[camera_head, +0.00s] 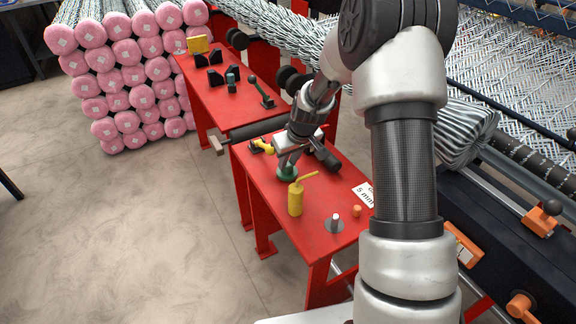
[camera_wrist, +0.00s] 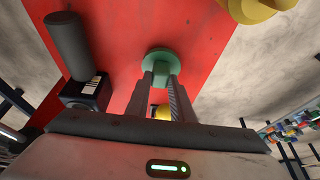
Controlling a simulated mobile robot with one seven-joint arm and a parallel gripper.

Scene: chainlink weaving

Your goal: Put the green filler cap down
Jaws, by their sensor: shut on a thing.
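The green filler cap (camera_head: 287,173) is between my gripper's fingertips, low over the red table (camera_head: 270,208). It also shows in the wrist view (camera_wrist: 162,63) as a green disc with a narrower part held between the fingers. My gripper (camera_head: 287,160) points down and is shut on the cap; both fingers show in the wrist view (camera_wrist: 163,88). I cannot tell whether the cap touches the tabletop. A yellow oil can (camera_head: 295,199) with a spout stands just in front of the cap.
A dark cylindrical tool (camera_head: 325,158) lies right of my gripper, and a yellow item (camera_head: 263,146) lies behind it. A steel peg on a round base (camera_head: 335,222), an orange piece (camera_head: 357,211) and a "5 mm" card (camera_head: 365,193) are nearer. The table's left front is clear.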

